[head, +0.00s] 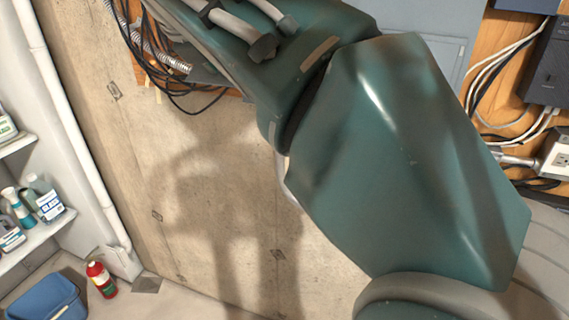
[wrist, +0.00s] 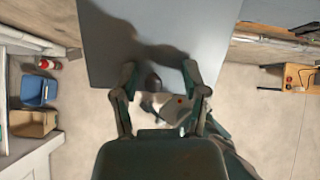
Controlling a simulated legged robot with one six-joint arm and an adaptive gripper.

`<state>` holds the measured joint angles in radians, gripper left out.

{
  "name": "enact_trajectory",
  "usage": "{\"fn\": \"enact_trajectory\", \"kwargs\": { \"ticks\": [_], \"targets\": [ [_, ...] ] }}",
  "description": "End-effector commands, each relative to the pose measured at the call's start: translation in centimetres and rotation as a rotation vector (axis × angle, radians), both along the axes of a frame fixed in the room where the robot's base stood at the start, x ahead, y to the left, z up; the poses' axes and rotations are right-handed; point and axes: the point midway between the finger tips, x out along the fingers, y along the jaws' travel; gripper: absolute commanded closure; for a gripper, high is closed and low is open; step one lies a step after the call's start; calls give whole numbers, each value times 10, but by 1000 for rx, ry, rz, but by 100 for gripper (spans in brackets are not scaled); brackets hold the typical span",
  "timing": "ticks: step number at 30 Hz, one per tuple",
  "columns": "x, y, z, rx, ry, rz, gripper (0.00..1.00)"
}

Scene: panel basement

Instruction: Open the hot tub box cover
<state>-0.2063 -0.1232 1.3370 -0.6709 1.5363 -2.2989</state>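A large flat blue-grey panel (wrist: 225,35), which looks like the box cover, fills the upper middle of the wrist view. My gripper (wrist: 160,68) is in front of it, with its two fingers spread apart and nothing seen between them. A dark shadow falls across the panel. I cannot tell whether the fingers touch it. In the head view a grey box face (head: 452,60) shows at the upper right on the wooden board, mostly behind my green arm. My gripper is outside the head view, and no label or handle is visible.
A dark box (head: 548,70) with white cables and an outlet (head: 560,155) are at the right. A small wooden table (wrist: 295,78) stands on open floor.

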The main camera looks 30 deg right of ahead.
Motion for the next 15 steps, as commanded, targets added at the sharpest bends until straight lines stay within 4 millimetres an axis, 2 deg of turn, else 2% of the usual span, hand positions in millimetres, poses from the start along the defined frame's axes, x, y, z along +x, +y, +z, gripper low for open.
{"fn": "enact_trajectory", "kwargs": {
  "ticks": [6, 11, 15],
  "targets": [
    [9, 4, -34, -6, 4, 0, 43],
    [18, -4, -55, -38, -20, 1, 43],
    [25, -19, -69, -107, -75, 0, 43]
  ]
}}
